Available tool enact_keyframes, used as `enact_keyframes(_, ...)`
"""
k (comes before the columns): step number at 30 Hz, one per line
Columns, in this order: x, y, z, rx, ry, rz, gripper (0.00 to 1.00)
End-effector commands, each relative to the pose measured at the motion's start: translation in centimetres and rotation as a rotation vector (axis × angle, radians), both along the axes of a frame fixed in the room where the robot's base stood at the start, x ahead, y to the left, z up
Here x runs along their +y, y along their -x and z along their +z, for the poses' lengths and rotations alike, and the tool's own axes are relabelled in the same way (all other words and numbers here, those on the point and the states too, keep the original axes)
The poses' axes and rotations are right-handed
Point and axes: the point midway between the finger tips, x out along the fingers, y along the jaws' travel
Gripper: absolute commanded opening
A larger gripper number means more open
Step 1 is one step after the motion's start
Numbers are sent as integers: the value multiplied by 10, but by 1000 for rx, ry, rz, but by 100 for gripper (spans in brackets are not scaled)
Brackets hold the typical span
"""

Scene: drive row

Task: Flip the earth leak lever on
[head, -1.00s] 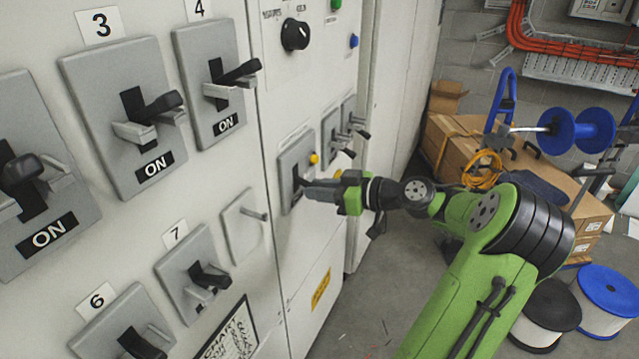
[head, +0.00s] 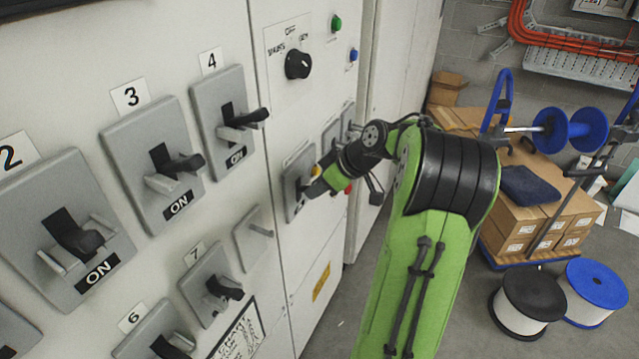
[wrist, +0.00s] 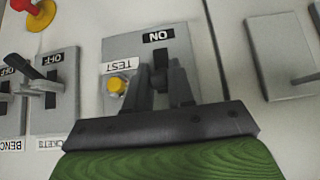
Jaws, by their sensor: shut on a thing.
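The earth leak switch is a grey plate (wrist: 122,48) with an ON label, a TEST label and a yellow button (wrist: 117,85), upside down in the wrist view. Its dark lever (wrist: 160,80) stands in the slot between my fingers. My gripper (wrist: 170,75) is shut on the lever, with one finger on each side. In the head view my gripper (head: 308,186) is at the grey plate, and my wrist hides much of the plate and the lever.
Neighbouring switches marked OFF (wrist: 53,58) and a red knob on yellow (wrist: 38,12) sit close beside it. A blank grey plate (wrist: 280,50) is on the other side. Numbered levers (head: 165,165) line the left panel. Cable reels (head: 530,300) and boxes (head: 530,215) stand at the right.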

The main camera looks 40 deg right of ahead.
Motion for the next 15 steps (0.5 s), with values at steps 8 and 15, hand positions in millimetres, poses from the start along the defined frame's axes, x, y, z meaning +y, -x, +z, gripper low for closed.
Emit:
enact_keyframes(8, 0, 0, 0, 12, 6, 0, 0)
enact_keyframes(15, 0, 0, 0, 12, 6, 0, 29)
